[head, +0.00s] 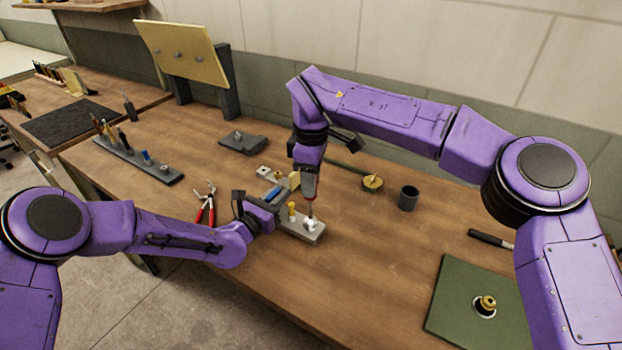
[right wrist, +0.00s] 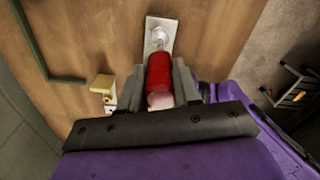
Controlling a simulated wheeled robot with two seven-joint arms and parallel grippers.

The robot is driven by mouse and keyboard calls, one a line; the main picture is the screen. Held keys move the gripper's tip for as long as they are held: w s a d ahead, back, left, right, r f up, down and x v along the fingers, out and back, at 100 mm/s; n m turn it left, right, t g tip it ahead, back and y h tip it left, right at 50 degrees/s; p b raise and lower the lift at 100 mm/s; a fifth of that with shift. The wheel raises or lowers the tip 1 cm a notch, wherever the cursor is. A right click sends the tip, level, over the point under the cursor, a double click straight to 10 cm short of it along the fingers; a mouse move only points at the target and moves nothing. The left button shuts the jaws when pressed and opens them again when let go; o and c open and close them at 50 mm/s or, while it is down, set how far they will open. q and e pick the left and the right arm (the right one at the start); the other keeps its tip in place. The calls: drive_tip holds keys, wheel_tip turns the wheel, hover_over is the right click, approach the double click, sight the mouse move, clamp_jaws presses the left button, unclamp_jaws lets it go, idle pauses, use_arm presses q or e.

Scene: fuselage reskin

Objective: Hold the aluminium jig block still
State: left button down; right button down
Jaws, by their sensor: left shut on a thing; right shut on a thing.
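The aluminium jig block (head: 317,238) is a grey bar lying flat on the bench in the middle of the head view, with brass and blue pieces along it. My left gripper (head: 272,208) is shut at its near side, on the block as far as I can see; the fingertips are partly hidden. My right gripper (head: 312,172) is shut on a red-handled tool (head: 311,188), held upright over the block's near right end, its lower tip at a bright round piece there. In the right wrist view the red handle (right wrist: 159,75) sits between the fingers, above the block (right wrist: 152,45).
Red-handled pliers (head: 205,205) lie left of the block. A dark cup (head: 408,198), a brass dish (head: 372,183) and a green mat (head: 450,300) lie to the right. A tool rack (head: 150,168) and a tilted panel (head: 182,52) stand at left and back.

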drive_tip(key=shift+n, duration=0.8)
drive_tip(key=shift+d, duration=0.1)
drive_tip(key=shift+r, duration=0.1)
drive_tip(key=shift+s+r, duration=0.1)
drive_tip(key=shift+r, duration=0.75)
